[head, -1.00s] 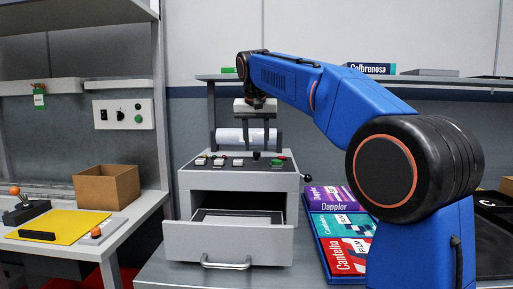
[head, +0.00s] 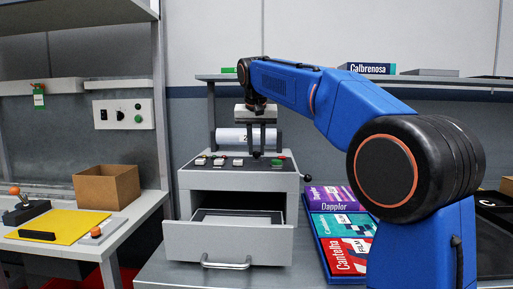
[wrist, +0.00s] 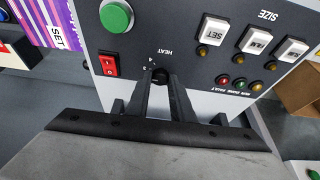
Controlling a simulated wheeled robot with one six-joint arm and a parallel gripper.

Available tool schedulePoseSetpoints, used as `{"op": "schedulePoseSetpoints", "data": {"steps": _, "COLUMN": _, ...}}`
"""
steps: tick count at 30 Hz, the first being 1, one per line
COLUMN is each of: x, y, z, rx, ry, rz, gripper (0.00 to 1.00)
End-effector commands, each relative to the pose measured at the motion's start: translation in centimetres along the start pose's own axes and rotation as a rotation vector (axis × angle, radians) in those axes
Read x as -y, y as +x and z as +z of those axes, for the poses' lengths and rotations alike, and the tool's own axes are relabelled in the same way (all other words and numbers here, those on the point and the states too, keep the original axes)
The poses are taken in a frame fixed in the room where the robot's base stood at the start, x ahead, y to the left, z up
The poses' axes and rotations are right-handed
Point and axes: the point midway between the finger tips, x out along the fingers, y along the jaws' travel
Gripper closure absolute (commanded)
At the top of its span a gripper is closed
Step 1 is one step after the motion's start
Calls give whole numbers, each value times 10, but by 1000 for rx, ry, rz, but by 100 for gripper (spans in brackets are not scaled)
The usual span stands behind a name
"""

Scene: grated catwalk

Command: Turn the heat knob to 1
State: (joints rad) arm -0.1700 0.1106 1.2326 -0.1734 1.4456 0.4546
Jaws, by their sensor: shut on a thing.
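The heat knob (wrist: 160,76) is a small dark knob under the HEAT lettering on the dark sloped panel (wrist: 222,58) in the wrist view. Scale digits show beside it, some hidden; I cannot read where the knob points. My gripper (wrist: 161,86) is shut on the knob, one finger on either side. In the head view my gripper (head: 256,150) reaches down from above to the right part of the grey machine's (head: 236,180) panel. The knob is mostly hidden by the fingers there.
A red rocker switch (wrist: 110,64) and a green button (wrist: 116,15) lie left of the knob in the wrist view; white SIZE keys (wrist: 257,39) lie right. The machine's drawer (head: 229,241) stands open. Flat boxes (head: 340,228) lie to its right.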

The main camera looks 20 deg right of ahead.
Motion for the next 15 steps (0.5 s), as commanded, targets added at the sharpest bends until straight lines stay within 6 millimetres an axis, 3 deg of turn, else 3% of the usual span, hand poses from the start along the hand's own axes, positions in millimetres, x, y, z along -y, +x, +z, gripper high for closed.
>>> {"op": "schedulePoseSetpoints", "data": {"steps": 15, "x": -5, "y": 1, "z": -1, "rx": 0, "ry": -315, "rz": -131, "gripper": 100}}
